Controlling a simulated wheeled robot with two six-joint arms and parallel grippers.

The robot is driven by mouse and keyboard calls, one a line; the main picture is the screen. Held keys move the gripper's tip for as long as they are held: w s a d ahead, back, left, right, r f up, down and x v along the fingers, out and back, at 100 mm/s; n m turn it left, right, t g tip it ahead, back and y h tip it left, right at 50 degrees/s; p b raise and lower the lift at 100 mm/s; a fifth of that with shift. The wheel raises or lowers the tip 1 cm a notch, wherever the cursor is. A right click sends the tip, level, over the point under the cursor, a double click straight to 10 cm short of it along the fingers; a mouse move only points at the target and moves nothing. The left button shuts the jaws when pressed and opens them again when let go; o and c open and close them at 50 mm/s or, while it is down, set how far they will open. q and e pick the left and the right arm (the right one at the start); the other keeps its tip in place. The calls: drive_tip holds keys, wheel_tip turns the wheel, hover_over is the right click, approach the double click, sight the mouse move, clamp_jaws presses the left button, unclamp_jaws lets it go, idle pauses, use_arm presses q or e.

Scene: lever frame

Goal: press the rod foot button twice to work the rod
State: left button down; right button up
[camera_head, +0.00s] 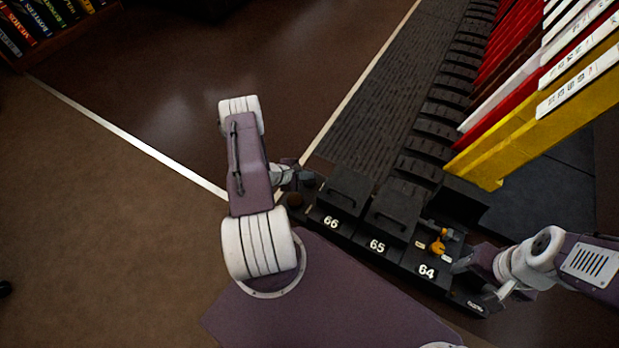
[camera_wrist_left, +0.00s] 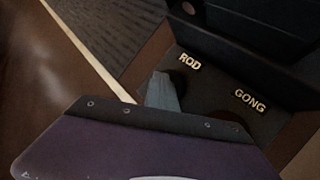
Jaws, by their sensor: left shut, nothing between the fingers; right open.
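The left wrist view shows the white ROD label (camera_wrist_left: 189,61) on a dark panel. A dark round button (camera_wrist_left: 180,79) sits just below it, partly covered by my left gripper (camera_wrist_left: 164,84). My left gripper is shut and empty, its tip beside or over this button; I cannot tell whether it touches. In the head view my left gripper (camera_head: 305,179) is at the left end of the black frame. My right gripper (camera_head: 464,263) is open beside the 64 label. The rod itself cannot be made out.
A GONG label (camera_wrist_left: 249,101) lies close to the ROD label. Black lever housings (camera_head: 347,191) marked 66, 65 and 64 run along the frame. Red, white and yellow levers (camera_head: 540,115) rise at the right. Open floor (camera_head: 120,190) lies to the left.

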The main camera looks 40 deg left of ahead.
use_arm(q)
drive_tip(key=shift+f, duration=0.3)
idle(0.5)
drive_tip(key=shift+r+p, duration=1)
drive_tip(key=shift+r, duration=0.2)
wheel_tip(320, 180, up, 5)
drive_tip(key=p, duration=0.4)
drive_tip(key=shift+p, duration=0.3)
